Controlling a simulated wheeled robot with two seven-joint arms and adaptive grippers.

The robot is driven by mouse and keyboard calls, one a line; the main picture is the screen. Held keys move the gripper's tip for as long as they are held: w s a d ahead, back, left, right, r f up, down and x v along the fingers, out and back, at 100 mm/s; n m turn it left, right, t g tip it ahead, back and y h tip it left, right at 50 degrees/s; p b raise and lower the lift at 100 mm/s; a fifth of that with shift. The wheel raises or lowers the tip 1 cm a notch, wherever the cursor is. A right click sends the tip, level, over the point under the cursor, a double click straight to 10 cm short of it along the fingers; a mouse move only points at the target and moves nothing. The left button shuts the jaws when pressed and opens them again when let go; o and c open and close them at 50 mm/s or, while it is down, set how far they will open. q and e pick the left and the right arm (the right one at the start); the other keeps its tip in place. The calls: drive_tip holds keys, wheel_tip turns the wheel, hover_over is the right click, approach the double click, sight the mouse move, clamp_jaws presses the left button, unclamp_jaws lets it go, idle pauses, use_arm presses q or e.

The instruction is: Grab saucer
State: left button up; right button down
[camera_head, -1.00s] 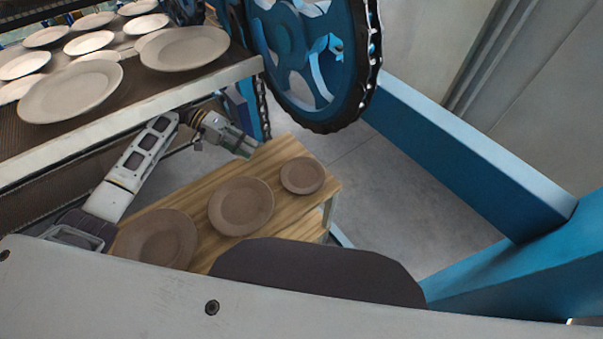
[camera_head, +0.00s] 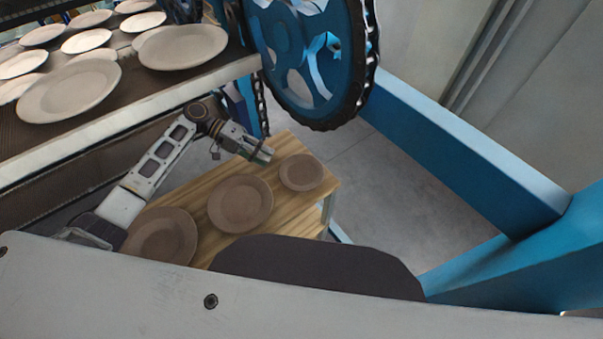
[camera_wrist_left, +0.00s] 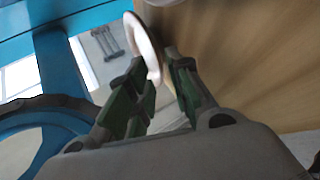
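The saucer (camera_head: 301,173) is the smallest of the brown clay dishes and lies at the right end of a wooden table (camera_head: 282,148). My left gripper (camera_head: 264,156) is beside it, just to its upper left. In the left wrist view the saucer (camera_wrist_left: 149,48) appears nearly edge-on, ahead of and between the fingertips. My left gripper also shows there (camera_wrist_left: 157,70), with its green-padded fingers apart and open. I cannot tell whether a finger touches the rim. My right gripper is in neither view.
A medium plate (camera_head: 240,204) and a larger plate (camera_head: 162,238) lie on the same table to the left. A rack edge (camera_head: 130,108) bearing several pale plates is above my left arm. A blue wheel (camera_head: 312,62) with a chain stands behind the table.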

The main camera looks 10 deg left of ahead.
sight(301, 175)
use_arm(q)
drive_tip(key=shift+d+f, duration=0.2)
drive_tip(key=shift+d, duration=0.15)
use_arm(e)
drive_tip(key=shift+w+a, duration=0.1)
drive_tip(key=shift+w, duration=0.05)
use_arm(q)
drive_tip(key=shift+s, duration=0.1)
drive_tip(key=shift+s+d+f, duration=0.15)
drive_tip(key=shift+d, duration=0.25)
drive_tip(key=x, duration=0.3)
drive_tip(key=shift+s+d+p, duration=0.2)
drive_tip(key=shift+d+p, duration=0.05)
drive_tip(key=shift+p, duration=0.15)
drive_tip(key=shift+d+f, duration=0.25)
drive_tip(key=shift+d, duration=0.05)
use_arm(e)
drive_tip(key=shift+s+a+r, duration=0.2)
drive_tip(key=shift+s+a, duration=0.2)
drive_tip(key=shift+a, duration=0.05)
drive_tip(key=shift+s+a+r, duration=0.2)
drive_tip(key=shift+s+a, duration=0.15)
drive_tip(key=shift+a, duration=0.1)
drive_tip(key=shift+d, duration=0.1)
